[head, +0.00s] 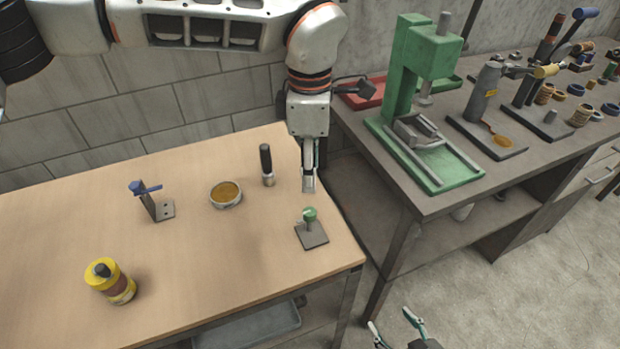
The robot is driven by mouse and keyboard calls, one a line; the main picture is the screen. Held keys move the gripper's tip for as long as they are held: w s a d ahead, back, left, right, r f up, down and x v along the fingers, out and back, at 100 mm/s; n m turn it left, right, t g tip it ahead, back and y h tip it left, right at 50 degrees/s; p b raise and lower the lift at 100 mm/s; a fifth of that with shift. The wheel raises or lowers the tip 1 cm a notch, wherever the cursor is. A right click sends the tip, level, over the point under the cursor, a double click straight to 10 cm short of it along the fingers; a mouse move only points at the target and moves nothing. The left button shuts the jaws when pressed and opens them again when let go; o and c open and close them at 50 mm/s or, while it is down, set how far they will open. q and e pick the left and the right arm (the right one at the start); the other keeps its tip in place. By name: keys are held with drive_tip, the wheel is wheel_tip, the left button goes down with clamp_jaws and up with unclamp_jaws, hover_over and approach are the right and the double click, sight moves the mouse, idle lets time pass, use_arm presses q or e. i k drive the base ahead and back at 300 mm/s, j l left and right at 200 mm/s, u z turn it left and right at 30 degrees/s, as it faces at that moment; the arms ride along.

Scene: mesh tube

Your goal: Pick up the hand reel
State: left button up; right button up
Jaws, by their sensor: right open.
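The yellow cylinder with a brownish middle band and a black knob on top (111,282) looks like the hand reel. It stands upright at the front left of the wooden table, apart from both grippers. My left gripper (308,184) points down over the table's right side, beside a black-handled tool and far to the right of the reel. Its fingers are seen edge-on, so their opening is unclear. My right gripper (390,319) is at the bottom edge, off the table's right front corner. Its fingers are apart and empty.
On the wooden table (60,240) stand a blue-handled bracket (158,207), a round dish (226,194), a black-handled tool (267,165) and a green-knobbed plate (312,235). A grey bench (455,203) with a green press (405,85) is at right. The table's front middle is clear.

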sight(121, 289)
drive_tip(key=k, duration=1)
